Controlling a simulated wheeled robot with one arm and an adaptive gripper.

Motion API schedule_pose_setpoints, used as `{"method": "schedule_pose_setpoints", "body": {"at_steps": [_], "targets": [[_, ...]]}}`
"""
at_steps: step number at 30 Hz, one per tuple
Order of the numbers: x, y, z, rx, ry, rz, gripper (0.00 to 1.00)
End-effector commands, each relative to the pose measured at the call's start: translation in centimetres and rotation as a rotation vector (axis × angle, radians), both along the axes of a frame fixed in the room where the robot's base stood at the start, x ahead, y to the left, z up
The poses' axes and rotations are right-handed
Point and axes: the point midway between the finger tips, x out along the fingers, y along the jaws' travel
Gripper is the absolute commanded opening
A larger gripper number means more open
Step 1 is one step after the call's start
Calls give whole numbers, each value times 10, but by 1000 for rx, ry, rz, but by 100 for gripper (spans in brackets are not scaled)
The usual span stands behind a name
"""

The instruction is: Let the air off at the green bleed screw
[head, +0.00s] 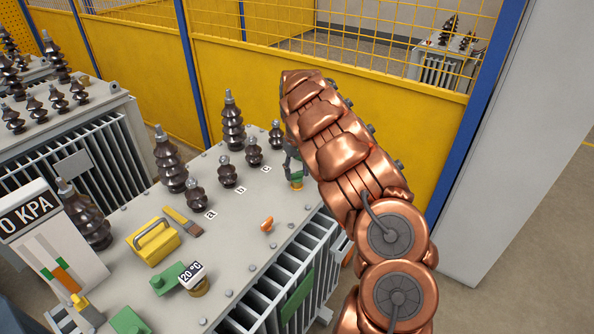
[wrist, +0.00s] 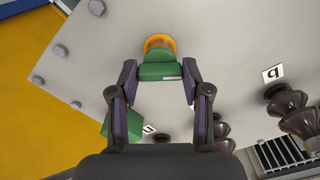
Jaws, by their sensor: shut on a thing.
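The green bleed screw (wrist: 158,71) sits on an orange-brass base on the light grey transformer lid. In the head view the screw (head: 297,173) stands near the lid's far right edge, partly hidden by my gripper. My gripper (wrist: 160,76) is shut on the screw, with one finger on each side of its green head. In the head view my gripper (head: 293,158) reaches down from above, and my copper arm hides part of it. A small white mark shows on the screw's front edge.
A white gauge (head: 45,245) reads 0 KPA at left. Brown insulators (head: 169,165) rise from the lid beside the labels a and b. A yellow handled block (head: 153,241), a brush (head: 183,222), an orange piece (head: 267,224) and a 20 °C dial (head: 192,275) are on the lid.

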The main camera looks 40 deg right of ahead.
Motion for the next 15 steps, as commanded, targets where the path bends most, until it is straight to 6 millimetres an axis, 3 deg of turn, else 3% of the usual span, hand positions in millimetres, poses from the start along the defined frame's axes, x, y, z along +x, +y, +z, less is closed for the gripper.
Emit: {"method": "schedule_pose_setpoints", "body": {"at_steps": [4, 15], "targets": [[0, 0, 0, 1, 0, 0, 13], [0, 2, -3, 3, 1, -37, 13]]}}
